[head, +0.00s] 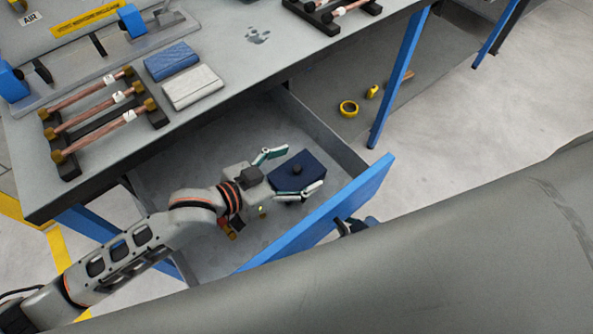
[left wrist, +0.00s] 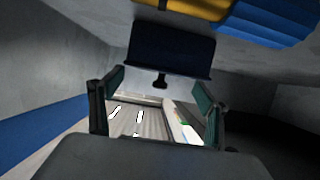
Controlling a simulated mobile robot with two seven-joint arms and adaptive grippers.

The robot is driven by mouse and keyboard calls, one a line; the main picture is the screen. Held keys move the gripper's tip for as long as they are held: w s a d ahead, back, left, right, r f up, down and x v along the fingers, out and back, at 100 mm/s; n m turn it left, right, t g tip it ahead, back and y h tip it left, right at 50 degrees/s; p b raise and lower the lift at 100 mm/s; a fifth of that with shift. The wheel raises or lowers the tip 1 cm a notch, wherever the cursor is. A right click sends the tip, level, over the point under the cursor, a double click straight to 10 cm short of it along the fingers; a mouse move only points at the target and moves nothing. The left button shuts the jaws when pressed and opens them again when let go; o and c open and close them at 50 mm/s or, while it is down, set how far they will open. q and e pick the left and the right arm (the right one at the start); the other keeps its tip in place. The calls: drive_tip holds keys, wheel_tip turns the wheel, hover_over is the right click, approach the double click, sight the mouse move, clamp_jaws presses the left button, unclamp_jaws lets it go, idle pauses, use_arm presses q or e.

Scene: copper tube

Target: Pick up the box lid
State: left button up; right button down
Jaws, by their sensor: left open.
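A dark blue box with its lid (head: 304,166) lies inside the open drawer, with a small dark knob on top. In the left wrist view the dark blue lid (left wrist: 170,53) shows ahead of the fingers, its knob (left wrist: 160,81) pointing down in the picture. My left gripper (head: 293,171) is open and reaches into the drawer, one finger at each side of the box in the head view. In the left wrist view the two fingers (left wrist: 160,92) are apart with nothing held between them. I cannot tell whether they touch the box.
The drawer's blue front (head: 330,213) and grey side wall (head: 318,130) stand close around my left gripper. The workbench (head: 225,75) overhangs the drawer's back. Copper tubes (head: 98,117) on racks and blue and white cases (head: 171,60) lie on it.

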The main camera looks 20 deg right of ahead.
sight(297, 167)
use_arm(q)
drive_tip(key=shift+d, duration=0.15)
drive_tip(key=c, duration=1)
use_arm(e)
drive_tip(key=shift+r, duration=0.1)
use_arm(q)
drive_tip(key=shift+r, duration=0.4)
wheel_tip(297, 167, up, 5)
drive_tip(key=shift+f+p, duration=0.1)
drive_tip(key=shift+p, duration=0.8)
wheel_tip(297, 167, up, 4)
drive_tip(key=shift+r+p, duration=0.1)
drive_tip(key=shift+p, duration=0.45)
drive_tip(key=shift+r, duration=0.1)
use_arm(e)
drive_tip(key=shift+s+a+r, duration=0.2)
drive_tip(key=shift+r, duration=0.2)
drive_tip(key=shift+s+a+r, duration=0.2)
drive_tip(key=shift+r, duration=0.15)
